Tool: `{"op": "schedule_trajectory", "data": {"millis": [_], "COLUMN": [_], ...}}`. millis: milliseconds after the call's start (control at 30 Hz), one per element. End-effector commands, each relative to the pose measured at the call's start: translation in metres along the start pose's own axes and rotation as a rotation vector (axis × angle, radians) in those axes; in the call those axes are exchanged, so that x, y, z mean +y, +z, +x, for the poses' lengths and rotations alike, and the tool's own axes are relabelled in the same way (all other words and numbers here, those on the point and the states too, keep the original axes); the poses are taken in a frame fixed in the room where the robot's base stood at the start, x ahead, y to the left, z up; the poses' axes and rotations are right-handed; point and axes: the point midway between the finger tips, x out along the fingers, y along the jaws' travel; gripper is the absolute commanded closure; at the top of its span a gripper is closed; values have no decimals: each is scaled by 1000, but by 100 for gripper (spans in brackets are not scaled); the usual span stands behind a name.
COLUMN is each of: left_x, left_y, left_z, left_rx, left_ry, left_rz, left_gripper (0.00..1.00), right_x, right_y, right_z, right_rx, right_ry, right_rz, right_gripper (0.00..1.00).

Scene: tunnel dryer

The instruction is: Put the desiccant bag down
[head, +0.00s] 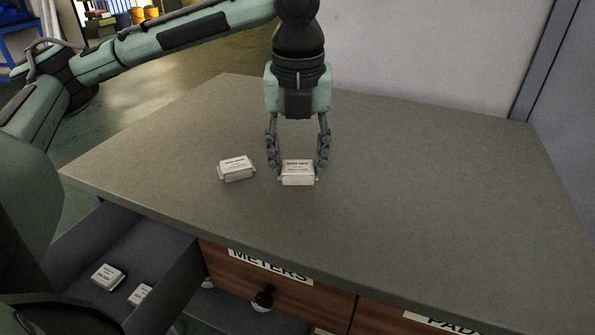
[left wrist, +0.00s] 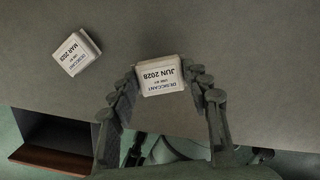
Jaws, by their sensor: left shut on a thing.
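My left gripper (head: 298,172) reaches down over the grey worktop and is shut on a small white desiccant bag (head: 298,178), one finger at each side. In the left wrist view the held bag (left wrist: 160,76) sits between the fingertips, its label reading upside down "DESICCANT JUN 2028". The bag is level and at or very near the worktop; I cannot tell if it touches. A second white desiccant bag (head: 236,168) lies on the worktop just left of it, slightly turned; it also shows in the left wrist view (left wrist: 75,53). My right gripper is not seen.
The worktop (head: 430,190) is clear to the right. Below its left front edge an open grey drawer (head: 165,285) holds two white bags (head: 107,276). Wooden drawer fronts labelled "METERS" (head: 270,267) and "PADS" (head: 445,323) are below. A pale wall stands behind.

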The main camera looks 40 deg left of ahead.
Motion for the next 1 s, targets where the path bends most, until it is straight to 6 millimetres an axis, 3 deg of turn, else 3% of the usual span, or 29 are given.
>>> {"op": "schedule_trajectory", "data": {"millis": [133, 267, 533, 567, 700, 1000], "left_x": [1, 1, 1, 1, 1, 1], "left_y": [-3, -3, -4, -4, -4, -4], "left_z": [23, 25, 28, 28, 28, 27], "left_rx": [1, -1, 1, 1, 0, 0], "left_ry": [1, 0, 1, 0, 0, 0], "left_rz": [0, 0, 0, 0, 0, 0], "left_gripper": [81, 81, 81, 49, 32, 32], "right_x": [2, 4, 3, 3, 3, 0], "right_y": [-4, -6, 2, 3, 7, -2], "right_z": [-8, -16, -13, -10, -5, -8], "right_rx": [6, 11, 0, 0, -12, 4], "right_ry": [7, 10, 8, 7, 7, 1], "right_rz": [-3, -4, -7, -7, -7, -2], "right_gripper": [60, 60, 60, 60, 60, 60]}}
